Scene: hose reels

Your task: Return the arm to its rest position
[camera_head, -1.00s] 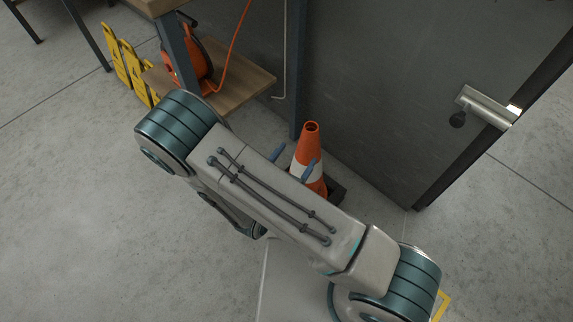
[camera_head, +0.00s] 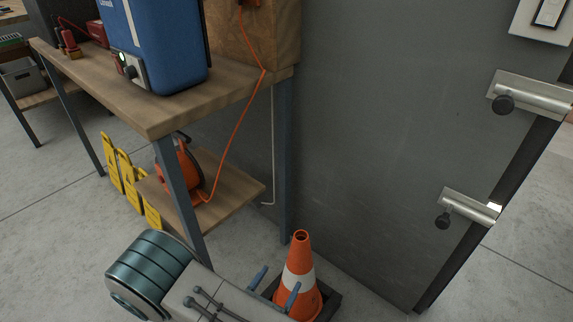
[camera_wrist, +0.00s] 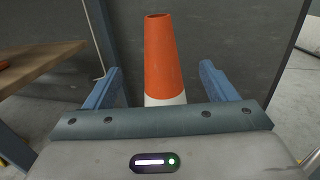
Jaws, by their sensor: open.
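My arm shows at the bottom of the head view, low over the floor and bent at a ribbed teal joint. My gripper (camera_head: 275,287) has its two blue fingers spread apart, in front of an orange and white traffic cone (camera_head: 300,258). In the wrist view my gripper (camera_wrist: 160,76) is open, and the upright cone (camera_wrist: 164,55) shows between and beyond the fingers. Nothing is seen held. I cannot tell how far the fingers are from the cone. The lower part of my arm is out of the picture.
A wooden workbench (camera_head: 190,108) with a blue cooler (camera_head: 165,45) stands left of the cone. An orange hose reel (camera_head: 180,172) sits on its lower shelf (camera_head: 238,184). Yellow floor signs (camera_head: 125,175) stand beside it. A grey door panel (camera_head: 370,150) with metal latches is at right.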

